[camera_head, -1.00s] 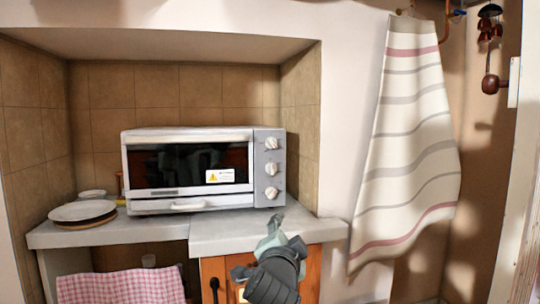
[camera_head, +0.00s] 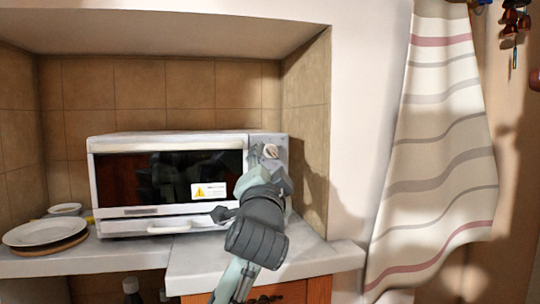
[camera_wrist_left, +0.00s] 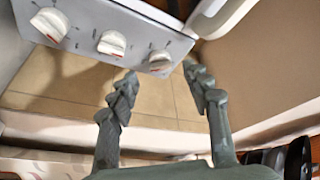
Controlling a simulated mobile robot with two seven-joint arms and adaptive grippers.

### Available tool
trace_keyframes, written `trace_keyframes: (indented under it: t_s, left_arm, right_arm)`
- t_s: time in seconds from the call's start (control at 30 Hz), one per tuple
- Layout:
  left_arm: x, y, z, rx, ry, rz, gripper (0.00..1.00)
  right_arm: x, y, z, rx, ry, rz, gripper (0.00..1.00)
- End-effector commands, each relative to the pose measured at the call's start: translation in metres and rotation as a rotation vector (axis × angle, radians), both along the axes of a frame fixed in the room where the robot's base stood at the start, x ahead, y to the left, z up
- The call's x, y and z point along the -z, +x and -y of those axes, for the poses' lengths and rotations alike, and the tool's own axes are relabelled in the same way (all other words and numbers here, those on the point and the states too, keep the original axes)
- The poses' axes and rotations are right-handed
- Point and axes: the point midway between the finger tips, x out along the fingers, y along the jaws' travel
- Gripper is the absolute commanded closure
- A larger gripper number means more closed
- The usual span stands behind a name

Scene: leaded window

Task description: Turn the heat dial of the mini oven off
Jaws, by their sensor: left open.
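The mini oven (camera_head: 170,140) is a white box with a dark glass door and a grey control panel at its right. The panel's top dial (camera_head: 270,151) shows in the head view; my gripper hides the lower part of the panel. In the left wrist view the panel carries three white dials: an end dial (camera_wrist_left: 50,25), a middle dial (camera_wrist_left: 112,43) and another end dial (camera_wrist_left: 160,62). I cannot tell which is the heat dial. My left gripper (camera_head: 268,170) is open and empty before the panel. In the wrist view its fingertips (camera_wrist_left: 160,78) appear either side of the last dial, apparently not touching it.
The oven stands on a grey counter (camera_head: 210,262) in a tiled alcove. Plates (camera_head: 45,232) lie at the left. A striped towel (camera_head: 437,150) hangs on the right. The alcove's right wall (camera_head: 305,120) is close beside the oven.

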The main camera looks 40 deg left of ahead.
Motion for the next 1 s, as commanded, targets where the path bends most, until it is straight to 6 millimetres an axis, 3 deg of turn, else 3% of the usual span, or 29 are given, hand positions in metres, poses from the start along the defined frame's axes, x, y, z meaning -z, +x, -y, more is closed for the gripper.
trace_keyframes:
  t_s: [0.23,0.6,1.0]
  left_arm:
    - [-0.009,0.027,-0.018,-0.002,0.000,-0.001,0.51]
    - [-0.009,0.033,-0.021,-0.001,0.000,0.000,0.51]
    - [-0.009,0.033,-0.021,0.000,-0.002,-0.001,1.00]
  right_arm:
    - [0.015,-0.005,-0.001,-0.001,0.006,-0.017,0.60]
    - [0.019,-0.003,-0.003,-0.002,0.011,-0.015,0.60]
    - [0.016,-0.001,-0.002,0.000,0.009,-0.009,0.60]
